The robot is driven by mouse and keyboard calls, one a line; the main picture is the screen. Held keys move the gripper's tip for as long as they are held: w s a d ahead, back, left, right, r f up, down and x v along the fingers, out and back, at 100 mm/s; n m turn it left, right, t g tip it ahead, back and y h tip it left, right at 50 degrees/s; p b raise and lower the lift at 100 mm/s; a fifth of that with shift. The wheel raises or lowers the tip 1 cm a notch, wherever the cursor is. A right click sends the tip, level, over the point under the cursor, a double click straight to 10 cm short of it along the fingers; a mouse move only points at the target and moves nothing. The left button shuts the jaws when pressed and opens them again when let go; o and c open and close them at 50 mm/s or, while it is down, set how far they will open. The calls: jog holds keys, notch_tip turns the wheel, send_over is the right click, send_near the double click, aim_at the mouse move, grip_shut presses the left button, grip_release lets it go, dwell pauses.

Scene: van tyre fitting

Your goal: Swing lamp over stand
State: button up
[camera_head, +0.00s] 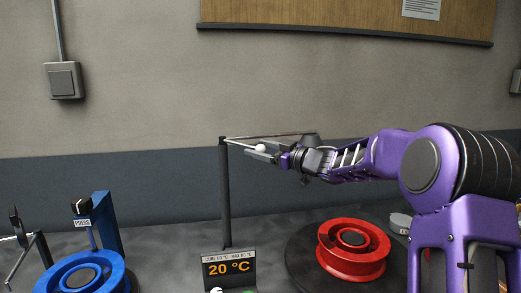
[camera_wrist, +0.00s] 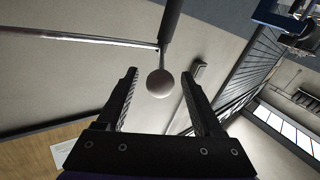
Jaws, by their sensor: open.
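The lamp has a dark upright post (camera_head: 225,195) and a thin arm (camera_head: 270,136) reaching right from its top. A dark shape at the arm's far end, perhaps the lamp head, is partly hidden behind my wrist. A white ball knob (camera_head: 261,148) sits below the arm. My gripper (camera_head: 263,153) is open at the knob. In the wrist view the knob (camera_wrist: 160,83) shows between my open fingers (camera_wrist: 163,78), with gaps on both sides. A red wheel rim (camera_head: 353,249) lies on a round dark stand (camera_head: 300,260) at lower right.
A blue rim (camera_head: 85,275) and a blue post labelled PRESS (camera_head: 105,225) stand at lower left. A display (camera_head: 229,268) reading 20 °C is at front centre. The wall (camera_head: 140,110) lies behind. The space above the red rim and below my arm looks clear.

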grip_shut()
dwell(1.4)
